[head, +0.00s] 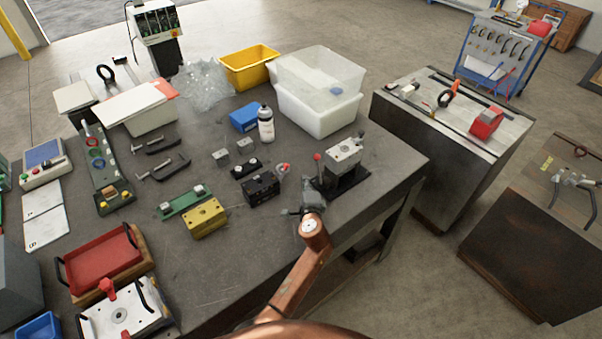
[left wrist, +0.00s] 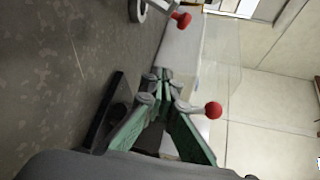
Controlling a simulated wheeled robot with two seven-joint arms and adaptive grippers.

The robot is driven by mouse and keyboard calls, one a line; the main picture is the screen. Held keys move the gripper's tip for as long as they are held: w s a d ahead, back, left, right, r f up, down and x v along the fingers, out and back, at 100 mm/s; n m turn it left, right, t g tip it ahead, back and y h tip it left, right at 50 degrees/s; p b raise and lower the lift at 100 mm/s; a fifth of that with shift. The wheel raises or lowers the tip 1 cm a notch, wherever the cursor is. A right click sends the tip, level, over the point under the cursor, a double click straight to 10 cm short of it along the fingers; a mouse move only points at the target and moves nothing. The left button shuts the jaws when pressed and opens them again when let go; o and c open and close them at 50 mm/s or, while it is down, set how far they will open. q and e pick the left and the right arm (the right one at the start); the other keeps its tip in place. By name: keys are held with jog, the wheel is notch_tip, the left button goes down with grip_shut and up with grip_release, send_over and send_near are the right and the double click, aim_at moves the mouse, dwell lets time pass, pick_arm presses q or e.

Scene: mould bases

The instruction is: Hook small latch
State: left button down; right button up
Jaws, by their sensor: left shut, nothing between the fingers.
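A fixture with a grey metal block (head: 343,152) on a black base (head: 345,181) stands near the table's right edge. A lever with a red ball knob (head: 317,156) rises at its left side. In the left wrist view a red ball knob (left wrist: 213,110) on a grey lever is just right of my fingers. A second red knob (left wrist: 181,20) is farther up. I cannot tell which part is the small latch. My left gripper (head: 309,186) is at the fixture's front left; its green-padded fingers (left wrist: 160,80) are shut and empty. Whether they touch the lever is unclear. My right gripper is not in view.
A black block (head: 261,190) with a red-knobbed lever (head: 284,168) sits left of the fixture. A yellow block (head: 204,220) and green plate (head: 183,202) lie farther left. A white bottle (head: 266,125) and clear bin (head: 318,110) stand behind.

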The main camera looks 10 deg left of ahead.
aim_at(281, 175)
pick_arm(q)
jog(key=shift+s+d+y, duration=0.25)
jog(key=shift+s+y, duration=0.15)
jog(key=shift+s, duration=0.35)
jog(key=shift+s+d+r+m+t, duration=0.25)
jog(key=shift+s+r+m+t, duration=0.05)
jog(key=shift+s+r+m, duration=0.15)
jog(key=shift+w, duration=0.1)
jog(key=shift+w+a+b, duration=0.1)
jog(key=shift+w+b, duration=0.1)
jog(key=shift+b, duration=0.15)
jog(key=b+x, duration=0.4)
jog(key=x, duration=0.6)
jog(key=shift+s+a+f+b, duration=0.1)
jog(key=shift+f+b, duration=0.05)
jog(key=shift+b, duration=0.25)
jog(key=s+a+r+p, duration=0.1)
jog(key=s+a+p, duration=0.1)
jog(key=p, duration=0.1)
jog(key=shift+s+r, duration=0.1)
jog(key=shift+r, duration=0.25)
jog(key=shift+s+a, duration=0.2)
jog(key=shift+a, duration=0.05)
jog(key=shift+a+f+p, duration=0.1)
jog(key=shift+a+p, duration=0.05)
jog(key=shift+p, duration=0.15)
